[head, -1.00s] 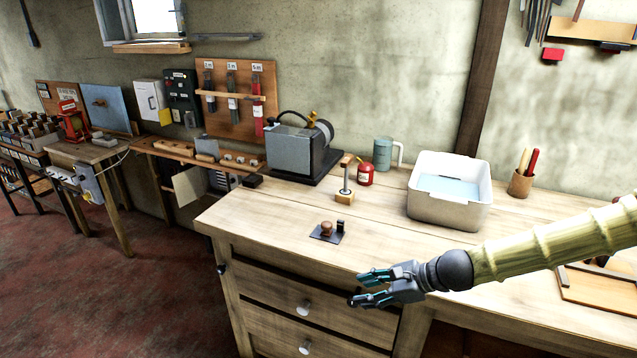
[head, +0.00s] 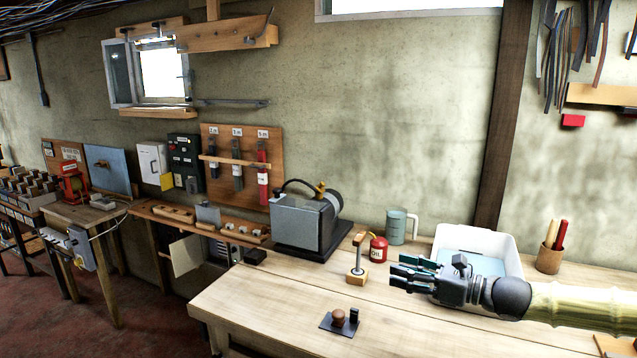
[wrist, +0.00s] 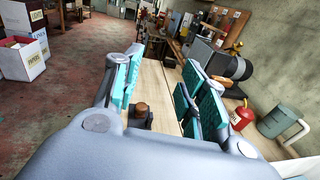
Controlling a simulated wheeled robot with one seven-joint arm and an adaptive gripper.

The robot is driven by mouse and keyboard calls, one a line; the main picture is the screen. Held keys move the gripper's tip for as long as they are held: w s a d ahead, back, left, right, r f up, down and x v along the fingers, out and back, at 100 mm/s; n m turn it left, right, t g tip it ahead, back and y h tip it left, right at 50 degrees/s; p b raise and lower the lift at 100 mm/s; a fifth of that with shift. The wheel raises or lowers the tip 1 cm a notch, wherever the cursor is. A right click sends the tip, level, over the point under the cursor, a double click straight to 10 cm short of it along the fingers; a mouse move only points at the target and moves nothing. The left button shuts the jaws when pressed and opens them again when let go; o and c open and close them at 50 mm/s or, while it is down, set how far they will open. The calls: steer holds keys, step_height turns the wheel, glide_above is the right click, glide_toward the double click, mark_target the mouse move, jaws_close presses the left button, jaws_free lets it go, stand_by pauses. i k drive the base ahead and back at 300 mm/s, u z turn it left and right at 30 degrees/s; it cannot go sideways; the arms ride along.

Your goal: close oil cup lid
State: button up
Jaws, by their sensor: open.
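A grey bench machine (head: 305,226) with a round drum stands on a dark base at the back of the wooden bench. A small brass fitting (head: 320,188) sits on top of it; it looks like the oil cup, but whether its lid is open or shut is too small to tell. My gripper (head: 398,272) is open and empty above the bench, right of the machine and in front of the white tub, pointing left. In the wrist view the fingers (wrist: 158,90) are spread, with the machine (wrist: 230,66) beyond the right finger.
A red oil can (head: 378,248), a blue-grey mug (head: 398,226) and a wooden-based stand (head: 357,276) are close to my gripper. The white tub (head: 500,247) is behind it. A small plate with a knob (head: 339,322) lies in front. The bench's front left is clear.

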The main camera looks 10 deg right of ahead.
mark_target(320, 188)
steer(key=z, duration=0.05)
steer(key=i, duration=1.65)
